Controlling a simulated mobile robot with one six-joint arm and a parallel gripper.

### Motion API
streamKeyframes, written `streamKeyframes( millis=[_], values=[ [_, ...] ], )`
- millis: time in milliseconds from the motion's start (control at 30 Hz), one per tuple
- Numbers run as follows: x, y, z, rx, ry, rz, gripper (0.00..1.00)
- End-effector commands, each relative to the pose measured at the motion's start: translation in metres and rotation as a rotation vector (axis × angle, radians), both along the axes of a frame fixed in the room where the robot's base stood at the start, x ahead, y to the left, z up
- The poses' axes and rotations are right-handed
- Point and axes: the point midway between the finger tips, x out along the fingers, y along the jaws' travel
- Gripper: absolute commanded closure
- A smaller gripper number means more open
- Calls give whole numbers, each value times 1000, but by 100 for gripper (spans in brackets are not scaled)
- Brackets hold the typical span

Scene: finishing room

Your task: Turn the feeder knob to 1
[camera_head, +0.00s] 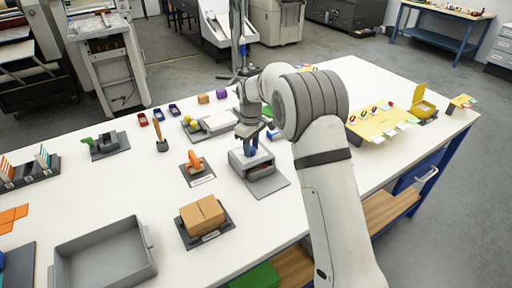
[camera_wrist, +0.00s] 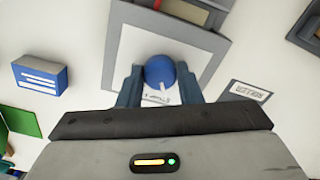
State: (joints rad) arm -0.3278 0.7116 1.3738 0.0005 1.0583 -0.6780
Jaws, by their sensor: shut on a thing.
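The feeder (camera_head: 263,179) is a grey box on a grey base plate near the middle of the table. Its blue knob (camera_wrist: 160,72) sits on a white dial face with small printed marks, and a white pointer line shows on the knob's lower right side. My gripper (camera_head: 250,146) reaches down over the feeder from above. Its two blue-grey fingers stand on either side of the knob in the wrist view and are shut on it. The dial numbers are too small to read, so I cannot tell which mark the pointer meets.
A small label (camera_wrist: 250,93) lies right of the dial, and a blue box (camera_wrist: 40,76) stands to the left. An orange item (camera_head: 195,161) on a grey plate, brown boxes (camera_head: 203,214) and a grey tray (camera_head: 104,254) stand nearby. A yellow board (camera_head: 380,123) lies at the right.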

Motion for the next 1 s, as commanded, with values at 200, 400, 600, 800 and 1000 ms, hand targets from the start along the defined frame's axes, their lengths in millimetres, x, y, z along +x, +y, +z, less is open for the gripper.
streamKeyframes(
  millis=[200, 400, 600, 800, 1000],
  values=[
    [3, 3, 3, 7, -13, -74, 91],
    [3, 3, 3, 7, -13, -102, 91],
    [3, 2, 3, 7, -14, -105, 91],
    [3, 2, 4, 7, -14, -105, 66],
    [2, 1, 2, 3, -8, -105, 49]
  ],
)
